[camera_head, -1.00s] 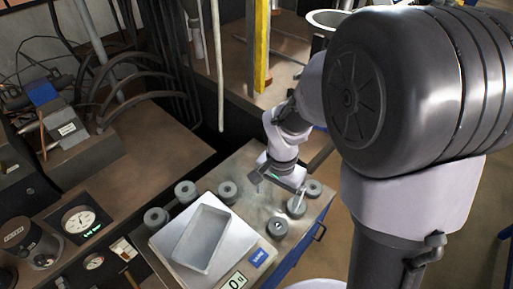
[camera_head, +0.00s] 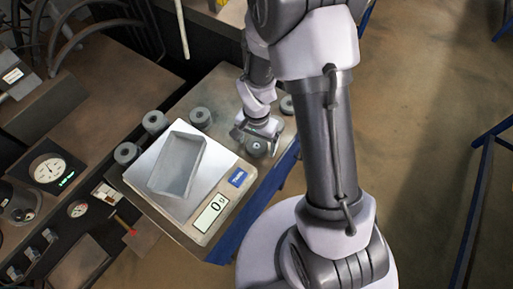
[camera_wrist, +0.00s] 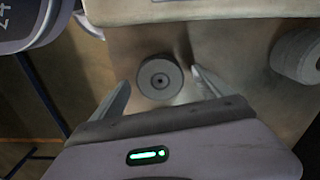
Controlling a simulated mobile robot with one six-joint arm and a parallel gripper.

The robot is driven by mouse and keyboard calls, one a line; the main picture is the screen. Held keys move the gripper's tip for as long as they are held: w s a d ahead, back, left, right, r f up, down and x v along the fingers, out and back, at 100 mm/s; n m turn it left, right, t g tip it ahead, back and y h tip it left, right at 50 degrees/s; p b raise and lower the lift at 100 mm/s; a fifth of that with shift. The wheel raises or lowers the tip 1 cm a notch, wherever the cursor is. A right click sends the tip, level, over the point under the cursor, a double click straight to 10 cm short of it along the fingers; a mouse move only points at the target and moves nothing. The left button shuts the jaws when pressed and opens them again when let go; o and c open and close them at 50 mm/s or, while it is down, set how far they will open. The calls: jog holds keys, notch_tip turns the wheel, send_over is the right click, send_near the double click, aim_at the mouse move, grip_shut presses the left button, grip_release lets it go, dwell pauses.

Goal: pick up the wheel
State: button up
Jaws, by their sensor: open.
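Several alike grey flap wheels with a centre hole lie on the bench. One wheel (camera_head: 257,149) lies right of the scale, directly under my gripper (camera_head: 258,139). In the wrist view this wheel (camera_wrist: 160,78) lies flat between the two spread fingers of my gripper (camera_wrist: 161,84), with a gap on each side. My gripper is open and holds nothing. The exact height of the fingertips over the wheel is hard to tell.
A scale (camera_head: 218,211) reading 0 g carries an open grey tray (camera_head: 179,166) left of my gripper. Other wheels stand behind it (camera_head: 200,117), (camera_head: 154,121), (camera_head: 126,153). Another wheel (camera_head: 288,104) is partly hidden by my arm; one shows at right in the wrist view (camera_wrist: 300,55).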

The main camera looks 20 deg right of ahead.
jog(key=shift+r, duration=0.1)
jog(key=shift+c, duration=0.2)
jog(key=c, duration=1.6)
